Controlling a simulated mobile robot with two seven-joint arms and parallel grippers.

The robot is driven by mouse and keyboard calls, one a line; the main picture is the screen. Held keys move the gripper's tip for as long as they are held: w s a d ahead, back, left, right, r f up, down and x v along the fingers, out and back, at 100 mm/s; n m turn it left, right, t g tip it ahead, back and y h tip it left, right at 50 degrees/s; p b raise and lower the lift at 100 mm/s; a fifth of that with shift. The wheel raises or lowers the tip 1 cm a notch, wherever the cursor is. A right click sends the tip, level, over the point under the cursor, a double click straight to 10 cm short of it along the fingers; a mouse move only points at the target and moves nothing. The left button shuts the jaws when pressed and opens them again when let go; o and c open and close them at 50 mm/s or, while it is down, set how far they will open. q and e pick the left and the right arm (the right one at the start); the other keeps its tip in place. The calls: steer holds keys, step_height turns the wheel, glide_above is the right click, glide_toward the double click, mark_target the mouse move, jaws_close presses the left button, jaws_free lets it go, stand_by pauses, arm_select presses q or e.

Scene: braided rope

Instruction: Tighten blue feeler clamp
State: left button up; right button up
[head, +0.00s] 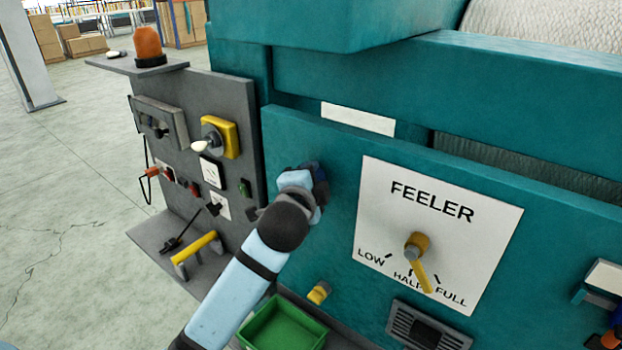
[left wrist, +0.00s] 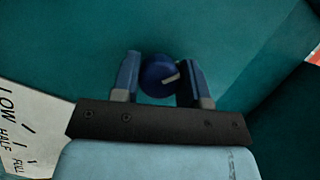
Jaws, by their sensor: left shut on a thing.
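The blue feeler clamp is a round dark-blue knob (left wrist: 157,80) with a short pale mark on its face, set against the teal panel (head: 340,150) of the machine. My left gripper (left wrist: 160,68) is shut on the knob, one blue finger on each side of it. In the head view my left gripper (head: 314,180) reaches the panel left of the FEELER plate (head: 440,290) and hides most of the knob. My right gripper does not show in either view.
A yellow lever (head: 419,265) sticks out from the FEELER plate, pointing down between HALF and FULL. A grey control board (head: 205,110) with a yellow-backed switch (head: 230,138) stands at the left.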

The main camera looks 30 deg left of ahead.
arm_select(q)
steer(key=shift+n, duration=0.7)
steer(key=shift+g+h, duration=0.3)
steer(key=o, duration=0.9)
